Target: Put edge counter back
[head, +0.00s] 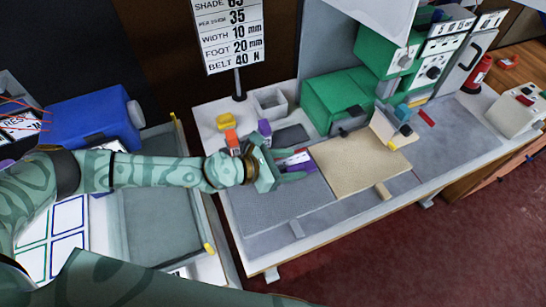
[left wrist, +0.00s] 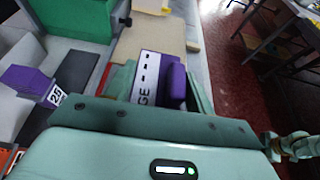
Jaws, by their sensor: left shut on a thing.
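My left gripper (head: 282,170) reaches in from the left over the grey bench top. It is shut on the edge counter, a white plate (left wrist: 147,78) with dark slots, the letters "GE" and a purple grip (left wrist: 177,84). The counter sits between the fingers in the left wrist view. In the head view the fingers partly hide a white and red piece there (head: 293,158). A small part of my other arm shows at the right edge of the left wrist view; its jaws are too small to read.
A tan rug piece (head: 350,160) lies right of the gripper. A purple block marked 25 (left wrist: 27,80), an orange block (head: 232,138) and a yellow block (head: 226,121) stand behind the gripper. Green machines (head: 335,98) line the back.

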